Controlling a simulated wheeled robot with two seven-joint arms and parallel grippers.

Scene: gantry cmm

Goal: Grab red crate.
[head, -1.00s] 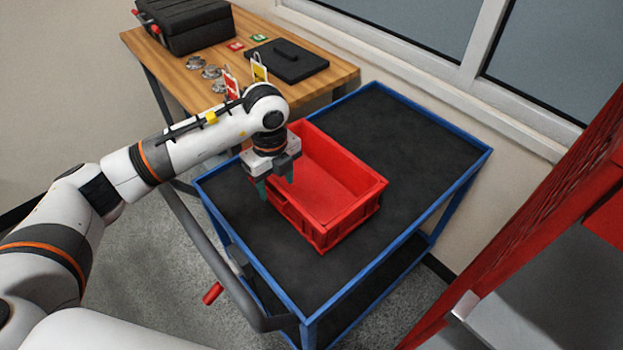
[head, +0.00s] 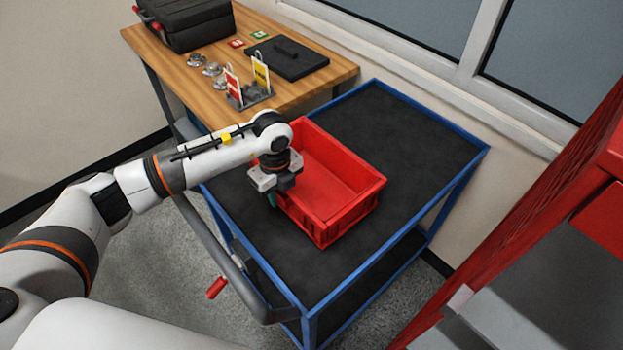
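The red crate (head: 348,208) is an open, empty-looking box on the black top of the blue-framed cart (head: 402,145). My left gripper (head: 275,199) points down at the crate's left wall, low over its rim. One greenish finger shows outside the wall, beside it. The other finger is hidden behind the gripper body or the wall, so I cannot tell whether the fingers are closed on the rim. My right gripper is not in view.
A wooden table (head: 305,92) behind holds a black case (head: 188,22), a black flat pad (head: 288,60), tags and metal discs. The cart's grey handle (head: 215,255) is at the left front. A red cabinet (head: 545,215) stands right. The cart top is free right of the crate.

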